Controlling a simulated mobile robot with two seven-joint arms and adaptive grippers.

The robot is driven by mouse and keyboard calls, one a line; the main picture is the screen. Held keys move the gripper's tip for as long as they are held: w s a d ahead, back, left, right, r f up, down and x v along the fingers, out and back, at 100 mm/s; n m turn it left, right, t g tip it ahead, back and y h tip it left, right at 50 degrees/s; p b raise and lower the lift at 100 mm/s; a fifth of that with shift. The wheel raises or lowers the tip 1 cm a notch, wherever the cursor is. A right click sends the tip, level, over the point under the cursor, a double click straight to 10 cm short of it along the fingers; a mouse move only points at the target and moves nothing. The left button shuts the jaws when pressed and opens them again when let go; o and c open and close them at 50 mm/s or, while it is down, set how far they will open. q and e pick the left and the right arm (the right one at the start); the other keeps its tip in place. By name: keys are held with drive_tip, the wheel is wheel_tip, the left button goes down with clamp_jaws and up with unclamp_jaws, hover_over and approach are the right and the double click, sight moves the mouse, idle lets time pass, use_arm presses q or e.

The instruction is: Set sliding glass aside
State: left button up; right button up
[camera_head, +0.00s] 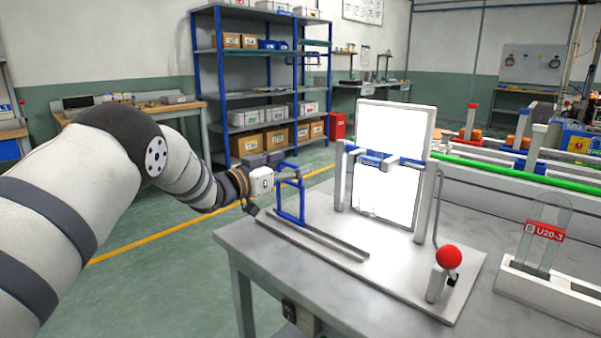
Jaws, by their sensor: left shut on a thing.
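A small blue-framed clear pane (303,204), which looks like the sliding glass, stands upright at the left end of a pair of dark rails (335,243) on the workbench. My left gripper (288,173) reaches in from the left and is shut on the upper part of the blue frame. The gripper's fingers partly cover the frame's top edge. Whether the frame's foot touches the rails is hard to tell. My right gripper is not in view.
A bright white panel (388,195) in a grey stand with a blue clamp rises right of the rails. A red ball knob (449,257) stands at the plate's front right. A clear plate labelled U20-3 (545,232) stands in a white holder farther right.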

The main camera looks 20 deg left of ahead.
use_arm(q)
drive_tip(key=shift+w+a, duration=0.15)
drive_tip(key=shift+a, duration=0.35)
drive_tip(key=o, duration=1.4)
drive_tip(key=v, duration=1.2)
